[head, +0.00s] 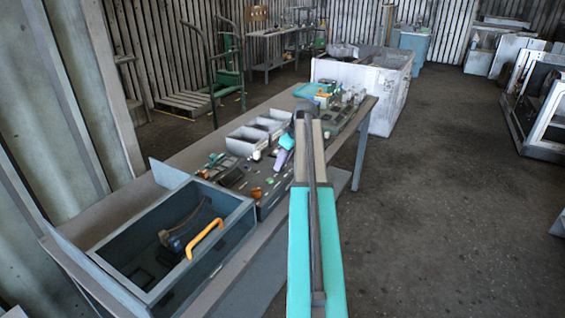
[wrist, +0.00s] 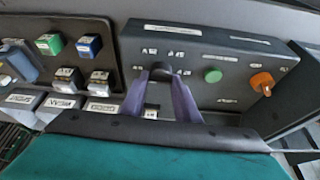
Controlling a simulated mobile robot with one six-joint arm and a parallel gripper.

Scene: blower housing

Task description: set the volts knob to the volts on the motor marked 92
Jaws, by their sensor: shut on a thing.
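In the wrist view, a black knob (wrist: 161,70) sits on the dark grey face of a control box, with small white labels around it too blurred to read. I take it as the volts knob. My gripper (wrist: 160,78) has two purple fingers, one on each side of the knob, and it is shut on it. The knob's pointer direction cannot be made out. In the head view my own arm covers much of the bench there. No motor marked 92 can be picked out; no such number is legible.
A green button (wrist: 212,75) and an orange knob (wrist: 262,82) are right of the black knob. Small blocks with green, blue and grey tops stand left. The long bench (head: 262,245) holds an open bin (head: 140,290) with a yellow handle (head: 205,238). The floor (head: 440,210) right is clear.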

